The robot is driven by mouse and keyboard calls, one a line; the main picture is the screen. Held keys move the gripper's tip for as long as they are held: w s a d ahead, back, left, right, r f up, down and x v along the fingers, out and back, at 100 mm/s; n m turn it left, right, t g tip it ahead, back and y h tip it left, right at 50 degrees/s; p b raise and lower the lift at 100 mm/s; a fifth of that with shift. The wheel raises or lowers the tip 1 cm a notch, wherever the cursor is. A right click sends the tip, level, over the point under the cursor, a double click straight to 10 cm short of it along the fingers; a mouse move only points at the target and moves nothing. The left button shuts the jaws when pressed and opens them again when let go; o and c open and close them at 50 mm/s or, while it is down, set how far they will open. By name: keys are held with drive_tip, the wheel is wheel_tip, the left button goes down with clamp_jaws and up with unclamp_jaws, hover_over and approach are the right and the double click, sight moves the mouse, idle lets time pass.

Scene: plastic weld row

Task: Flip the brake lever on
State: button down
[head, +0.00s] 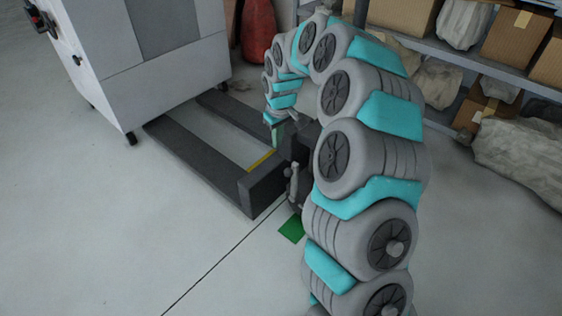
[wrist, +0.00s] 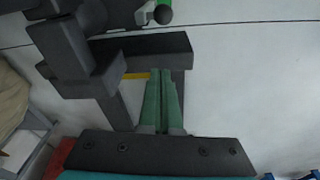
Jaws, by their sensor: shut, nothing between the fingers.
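My gripper (wrist: 161,74) has two green fingers side by side and closed together, with nothing between them. In the wrist view, a light grey lever-like piece (wrist: 145,14) with a round black knob (wrist: 164,15) is at the top edge, beyond the fingertips and apart from them. It is partly cut off, so its full position cannot be told. In the head view, a small light grey lever-like part (head: 295,172) stands at the near end of the dark floor frame (head: 262,190), beside a dark post. My gripper (head: 278,138) is just behind it, partly hidden by my arm.
A large white cabinet (head: 150,75) on casters stands at the left. Shelves with cardboard boxes (head: 515,40) and wrapped bundles (head: 520,150) are at the right. A red sack (head: 258,35) is at the back. A green floor patch (head: 291,229) lies near the frame. Floor at front left is clear.

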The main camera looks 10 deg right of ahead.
idle(0.3)
wheel_tip(320, 180, down, 10)
drive_tip(key=w, duration=0.1)
drive_tip(key=shift+s+d+r+p, duration=0.15)
drive_tip(key=shift+s+d, duration=0.1)
drive_tip(key=shift+s, duration=0.25)
drive_tip(key=shift+s+d+r+p, duration=0.15)
drive_tip(key=shift+s+d+p, duration=0.1)
drive_tip(key=shift+s, duration=0.25)
drive_tip(key=shift+s+d+r+p, duration=0.15)
drive_tip(key=shift+s+d, duration=0.1)
drive_tip(key=shift+s, duration=0.25)
drive_tip(key=shift+s+d, duration=0.1)
